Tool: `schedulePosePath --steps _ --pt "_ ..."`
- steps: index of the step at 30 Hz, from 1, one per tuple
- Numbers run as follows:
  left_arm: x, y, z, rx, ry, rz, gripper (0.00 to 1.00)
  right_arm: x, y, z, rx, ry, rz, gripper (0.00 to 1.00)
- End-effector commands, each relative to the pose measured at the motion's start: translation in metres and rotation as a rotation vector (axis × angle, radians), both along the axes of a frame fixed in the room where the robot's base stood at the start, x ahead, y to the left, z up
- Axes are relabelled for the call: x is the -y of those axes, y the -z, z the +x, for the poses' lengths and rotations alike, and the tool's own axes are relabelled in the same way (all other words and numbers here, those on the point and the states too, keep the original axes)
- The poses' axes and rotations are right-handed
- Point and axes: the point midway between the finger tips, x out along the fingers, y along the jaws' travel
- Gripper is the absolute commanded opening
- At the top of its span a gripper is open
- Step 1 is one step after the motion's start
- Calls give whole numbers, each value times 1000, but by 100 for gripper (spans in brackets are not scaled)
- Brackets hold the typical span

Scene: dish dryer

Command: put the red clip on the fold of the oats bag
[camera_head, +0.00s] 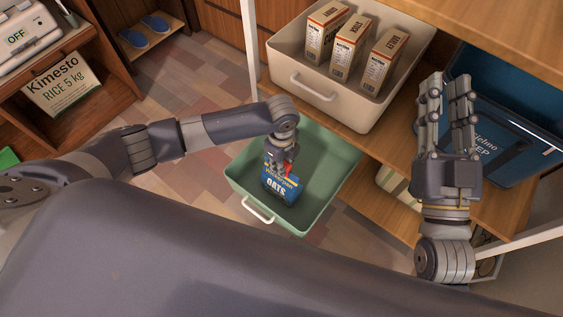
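A small red clip (288,171) shows at the top of the bag, partly hidden by my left gripper (276,166). My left gripper points down, with its fingertips at the bag's top and the clip. I cannot tell whether the fingers are closed on the clip or whether it grips the fold. My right gripper (447,100) is open and empty, its two fingers apart and pointing up in the picture, well to the right of the bag.
A cream bin (345,110) with several small boxes (349,46) sits on the shelf behind. A dark blue bin (510,130) stands behind my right gripper. Tiled floor is clear at left.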

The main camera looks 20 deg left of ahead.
Motion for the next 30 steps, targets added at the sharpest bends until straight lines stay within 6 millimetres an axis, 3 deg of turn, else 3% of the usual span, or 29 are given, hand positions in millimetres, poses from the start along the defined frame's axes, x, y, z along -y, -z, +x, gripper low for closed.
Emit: schedulePosePath --steps 23,24,27,30 --pt "0 8 0 0 0 0 5 0 -9 -5 55 -4 16 26" --pt "0 8 0 0 0 0 22 -1 -10 -5 57 -4 17 26" --pt "0 8 0 0 0 0 41 -1 -10 -5 58 -5 16 26" --pt "0 8 0 0 0 0 41 -1 -10 -5 57 -5 16 26"
